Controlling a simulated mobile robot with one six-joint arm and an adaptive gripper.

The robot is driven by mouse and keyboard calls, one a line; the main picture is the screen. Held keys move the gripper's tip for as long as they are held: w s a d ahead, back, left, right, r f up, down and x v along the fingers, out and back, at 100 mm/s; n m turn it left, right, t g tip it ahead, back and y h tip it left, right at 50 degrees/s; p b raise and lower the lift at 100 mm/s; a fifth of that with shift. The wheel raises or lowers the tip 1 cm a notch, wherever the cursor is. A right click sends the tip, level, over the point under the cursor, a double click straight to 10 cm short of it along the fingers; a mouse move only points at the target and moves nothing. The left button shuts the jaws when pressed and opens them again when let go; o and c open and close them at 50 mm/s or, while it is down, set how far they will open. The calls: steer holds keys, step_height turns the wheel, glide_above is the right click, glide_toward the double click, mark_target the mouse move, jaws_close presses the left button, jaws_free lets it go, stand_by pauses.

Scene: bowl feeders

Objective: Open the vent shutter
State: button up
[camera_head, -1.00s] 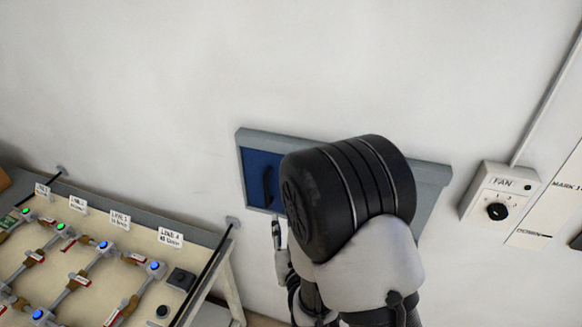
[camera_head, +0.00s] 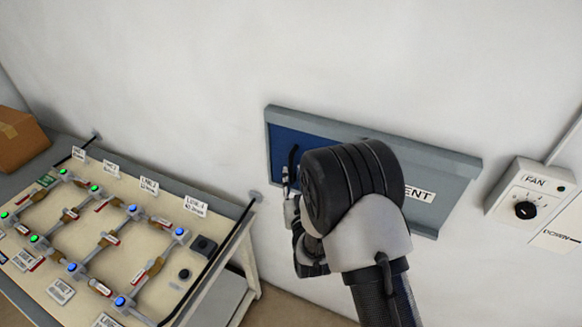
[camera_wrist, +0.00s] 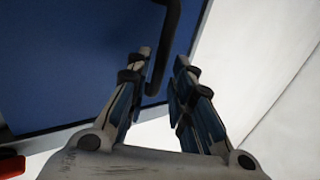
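The vent shutter (camera_head: 285,138) is a blue panel with a black bar handle (camera_head: 294,158), at the left of a grey wall frame (camera_head: 350,128). A grey panel with a partly hidden VENT label (camera_head: 419,194) lies to its right. My gripper (camera_head: 288,180) is at the handle's lower part, and my wrist hides much of the frame. In the wrist view, the blue panel (camera_wrist: 60,60) fills the upper left. The lower end of the handle (camera_wrist: 165,50) appears between the fingertips of my gripper (camera_wrist: 163,58). The fingers are apart; contact cannot be told.
A fan control box (camera_head: 530,200) with a knob is on the wall to the right. A bench (camera_head: 110,225) with valves, lights and labels stands at the lower left. A cardboard box (camera_head: 18,138) is at the far left. The wall above the frame is clear.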

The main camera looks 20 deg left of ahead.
mark_target(291, 169)
steer(key=shift+x, duration=2.35)
jaws_close()
